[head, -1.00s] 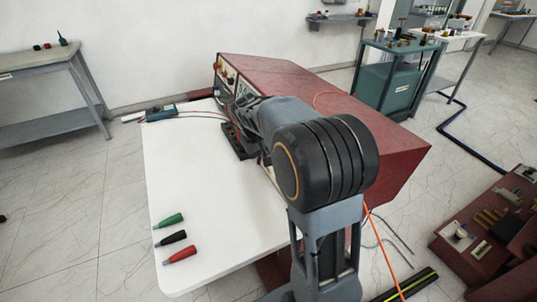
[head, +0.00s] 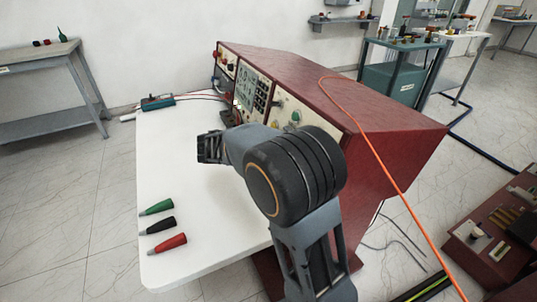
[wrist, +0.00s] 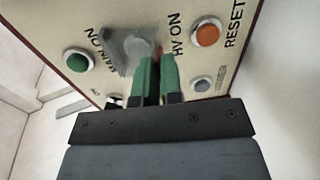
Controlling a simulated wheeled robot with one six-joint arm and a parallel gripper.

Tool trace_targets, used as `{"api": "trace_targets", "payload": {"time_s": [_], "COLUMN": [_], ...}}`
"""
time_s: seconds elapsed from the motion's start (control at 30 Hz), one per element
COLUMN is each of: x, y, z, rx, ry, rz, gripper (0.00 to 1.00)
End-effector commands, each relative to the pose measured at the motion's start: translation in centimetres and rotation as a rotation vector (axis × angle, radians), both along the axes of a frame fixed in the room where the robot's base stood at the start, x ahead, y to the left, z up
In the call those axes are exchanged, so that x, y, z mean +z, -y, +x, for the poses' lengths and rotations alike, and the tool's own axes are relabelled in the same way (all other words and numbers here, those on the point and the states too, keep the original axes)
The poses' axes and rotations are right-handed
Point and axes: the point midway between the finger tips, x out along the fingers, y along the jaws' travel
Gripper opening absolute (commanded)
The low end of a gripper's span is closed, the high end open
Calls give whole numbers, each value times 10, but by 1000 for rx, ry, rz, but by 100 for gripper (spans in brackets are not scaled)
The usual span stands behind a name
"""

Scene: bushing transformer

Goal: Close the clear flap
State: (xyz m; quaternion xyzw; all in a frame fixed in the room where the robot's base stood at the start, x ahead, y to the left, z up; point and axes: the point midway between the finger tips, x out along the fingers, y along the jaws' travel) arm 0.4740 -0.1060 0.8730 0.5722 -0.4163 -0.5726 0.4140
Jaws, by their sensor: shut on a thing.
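The wrist view shows a cream panel (wrist: 96,88) close up, with a grey, see-through piece that looks like the clear flap (wrist: 130,47) standing out from it. My gripper (wrist: 158,68) has its two green fingers close together at the panel, just right of and against this piece. The fingers look shut on part of the flap, but their tips hide the grip. A bit of red shows behind the fingertips.
On the panel are a green button (wrist: 76,61), an orange button (wrist: 205,33) and a grey button (wrist: 201,84). Green, black and red plugs (head: 160,225) lie at the left of the white table (head: 185,265). An orange cable (head: 385,170) crosses the console.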

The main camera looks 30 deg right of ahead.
Motion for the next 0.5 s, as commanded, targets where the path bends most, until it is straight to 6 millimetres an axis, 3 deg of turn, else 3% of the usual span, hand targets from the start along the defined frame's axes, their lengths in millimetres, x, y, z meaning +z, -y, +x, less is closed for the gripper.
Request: {"api": "trace_targets", "payload": {"time_s": [0.03,0.5], "x": [-8,-15], "y": [1,13], "z": [0,0], "rx": [1,0], "ry": [0,-2], "rz": [-40,-288], "gripper": [0,0]}}
